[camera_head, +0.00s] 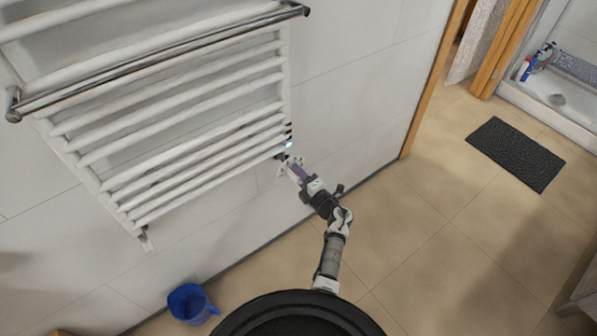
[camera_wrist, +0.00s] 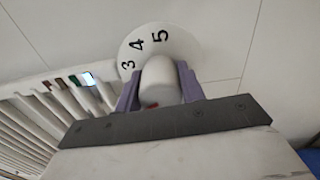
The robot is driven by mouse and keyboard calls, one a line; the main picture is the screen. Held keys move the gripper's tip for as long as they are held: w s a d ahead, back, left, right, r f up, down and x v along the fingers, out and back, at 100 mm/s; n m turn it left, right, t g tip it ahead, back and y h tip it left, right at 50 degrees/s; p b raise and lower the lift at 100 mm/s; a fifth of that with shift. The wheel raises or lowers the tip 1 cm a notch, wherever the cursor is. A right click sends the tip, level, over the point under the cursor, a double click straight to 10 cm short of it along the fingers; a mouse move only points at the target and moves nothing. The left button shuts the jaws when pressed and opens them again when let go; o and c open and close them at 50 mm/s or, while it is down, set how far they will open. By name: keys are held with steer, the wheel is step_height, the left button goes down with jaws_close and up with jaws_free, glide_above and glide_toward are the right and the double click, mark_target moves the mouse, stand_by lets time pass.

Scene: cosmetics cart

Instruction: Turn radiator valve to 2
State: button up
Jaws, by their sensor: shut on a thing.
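The radiator valve knob (camera_wrist: 160,82) is white and rounded, with a small red mark near its lower front. Behind it is a white dial disc (camera_wrist: 178,43) showing the numbers 3, 4 and 5; the rest of the dial is hidden. My gripper (camera_wrist: 158,88) is shut on the knob, one purple-grey finger on each side. In the head view my gripper (camera_head: 290,166) is at the lower right corner of the white towel radiator (camera_head: 185,146), and the knob is too small there to make out. The number the knob points to cannot be told.
A chrome towel bar (camera_head: 160,60) runs across the radiator's upper front. A blue bucket (camera_head: 190,303) stands on the floor at lower left. A dark mat (camera_head: 515,153) lies by the shower tray at right. The tiled floor between is clear.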

steer(key=shift+m+p, duration=0.3)
steer(key=shift+m, duration=0.3)
steer(key=o, duration=1)
steer(key=b+v, duration=0.1)
steer(key=v, duration=1.2)
steer(key=shift+s+d, duration=0.25)
steer(key=shift+s, duration=0.1)
